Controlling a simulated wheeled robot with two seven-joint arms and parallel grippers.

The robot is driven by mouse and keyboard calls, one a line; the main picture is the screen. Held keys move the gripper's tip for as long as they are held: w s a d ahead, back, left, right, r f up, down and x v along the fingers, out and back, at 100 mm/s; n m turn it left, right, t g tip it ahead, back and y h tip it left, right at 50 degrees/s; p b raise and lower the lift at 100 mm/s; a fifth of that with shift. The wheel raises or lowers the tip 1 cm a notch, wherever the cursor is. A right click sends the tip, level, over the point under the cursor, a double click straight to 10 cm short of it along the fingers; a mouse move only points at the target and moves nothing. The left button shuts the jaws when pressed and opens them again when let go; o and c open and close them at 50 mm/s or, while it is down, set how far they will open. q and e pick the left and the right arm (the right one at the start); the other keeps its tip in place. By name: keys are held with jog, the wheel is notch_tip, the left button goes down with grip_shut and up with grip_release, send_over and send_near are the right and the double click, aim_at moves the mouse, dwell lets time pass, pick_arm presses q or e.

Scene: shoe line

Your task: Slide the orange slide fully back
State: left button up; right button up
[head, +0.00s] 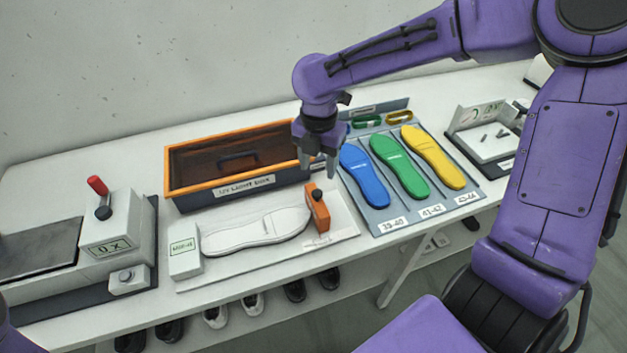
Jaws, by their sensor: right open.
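The orange slide (318,210) is a small upright block with a dark knob, on the right part of a white sizing board (345,228). A white shoe sole (255,232) lies on the board between the slide and a white block (185,252) at the left end. The slide is close to the sole's right end; I cannot tell whether they touch. My right gripper (321,172) points down just above and behind the slide, with its fingers apart and nothing between them. My left gripper is out of view.
An orange-rimmed dark box (180,190) stands behind the board. A blue-grey tray (378,216) with blue, green and yellow insoles is to the right. A white machine (118,232) with a red-tipped lever is at left. Shoes sit on a shelf below.

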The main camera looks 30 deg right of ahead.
aim_at(318, 193)
notch_tip(318, 193, down, 8)
jog(key=shift+w+f, duration=0.1)
jog(key=shift+f, duration=0.1)
jog(key=shift+s, duration=0.2)
